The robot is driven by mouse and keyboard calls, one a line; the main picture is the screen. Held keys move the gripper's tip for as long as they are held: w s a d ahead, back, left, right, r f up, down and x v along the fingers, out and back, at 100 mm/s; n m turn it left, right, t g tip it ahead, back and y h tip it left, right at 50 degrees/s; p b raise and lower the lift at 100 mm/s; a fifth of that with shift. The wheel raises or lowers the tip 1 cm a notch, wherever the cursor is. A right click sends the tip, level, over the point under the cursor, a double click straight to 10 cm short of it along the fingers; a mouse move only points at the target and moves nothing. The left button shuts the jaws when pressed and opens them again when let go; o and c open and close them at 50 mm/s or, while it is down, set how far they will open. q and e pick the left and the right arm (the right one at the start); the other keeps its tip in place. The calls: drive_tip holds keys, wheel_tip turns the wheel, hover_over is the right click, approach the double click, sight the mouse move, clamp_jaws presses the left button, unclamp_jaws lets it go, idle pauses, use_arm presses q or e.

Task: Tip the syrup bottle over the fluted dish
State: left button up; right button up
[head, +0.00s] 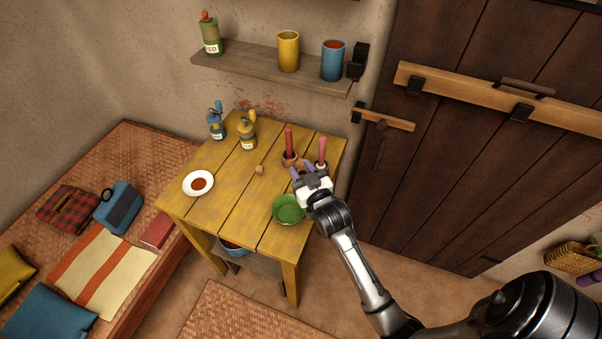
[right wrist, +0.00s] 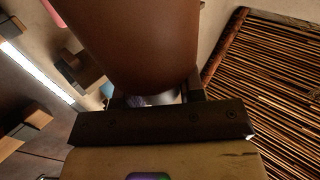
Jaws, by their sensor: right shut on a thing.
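The fluted dish, seen as a green bowl (head: 288,209), sits near the table's front right corner. My right gripper (head: 303,172) is just behind and above its right side. It is shut on a smooth brown rounded thing (right wrist: 130,40), which fills the upper middle of the right wrist view and seems to be the syrup bottle. In the head view, the gripper and nearby things hide most of it, so its tilt and any label cannot be told. My left gripper is not in view.
The yellow table (head: 225,210) also bears a white dish (head: 198,183) with brown-red contents, a blue pump bottle (head: 216,124), a yellow pump bottle (head: 247,134), a red candle (head: 289,142) and a pink candle (head: 322,150). The table's front middle is clear.

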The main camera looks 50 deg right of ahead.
drive_tip(key=f+n+b, duration=0.2)
drive_tip(key=n+b, duration=0.1)
drive_tip(key=shift+w+a+f+n, duration=0.1)
drive_tip(key=shift+w+a+n, duration=0.05)
drive_tip(key=shift+a+n, duration=0.2)
drive_tip(key=f+n+b, duration=0.1)
drive_tip(key=n, duration=0.1)
drive_tip(key=a+f+n+b, duration=0.1)
drive_tip(key=n+b, duration=0.1)
drive_tip(key=shift+w, duration=0.2)
drive_tip(key=shift+w+a+f+n, duration=0.15)
drive_tip(key=shift+a+f+n, duration=0.4)
drive_tip(key=shift+n, duration=1.55)
drive_tip(key=shift+w+a+f+n, duration=0.25)
drive_tip(key=shift+f+n, duration=0.45)
drive_tip(key=shift+n, duration=1.45)
drive_tip(key=shift+w+a+f+n, duration=0.1)
drive_tip(key=shift+a+f+n, duration=0.45)
drive_tip(key=shift+n, duration=1.55)
drive_tip(key=shift+f, duration=0.1)
